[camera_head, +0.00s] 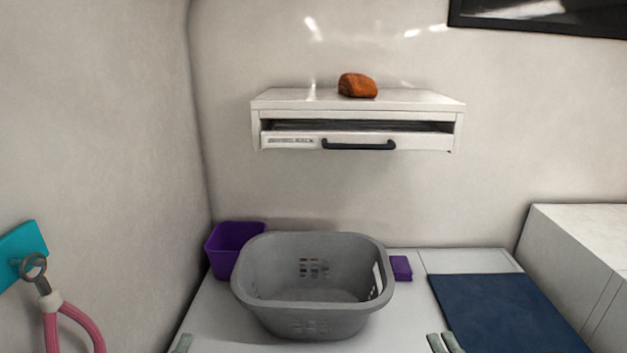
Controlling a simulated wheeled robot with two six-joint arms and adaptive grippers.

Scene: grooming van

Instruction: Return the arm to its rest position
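The tip of my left gripper (181,344) shows at the bottom edge, at the left front of the white counter. The tips of my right gripper (444,343) show at the bottom edge, right of the grey basket. Most of both grippers and both arms are outside the picture, so how far the fingers are apart is unclear. Neither gripper visibly holds anything.
A grey laundry basket (258,315), seemingly empty, stands on the counter (400,310). A purple bin (222,262), a purple block (401,268) and a blue mat (505,315) are around it. Above, a wall shelf (420,98) with a slightly open drawer (420,142) bears an orange-brown lump (357,86).

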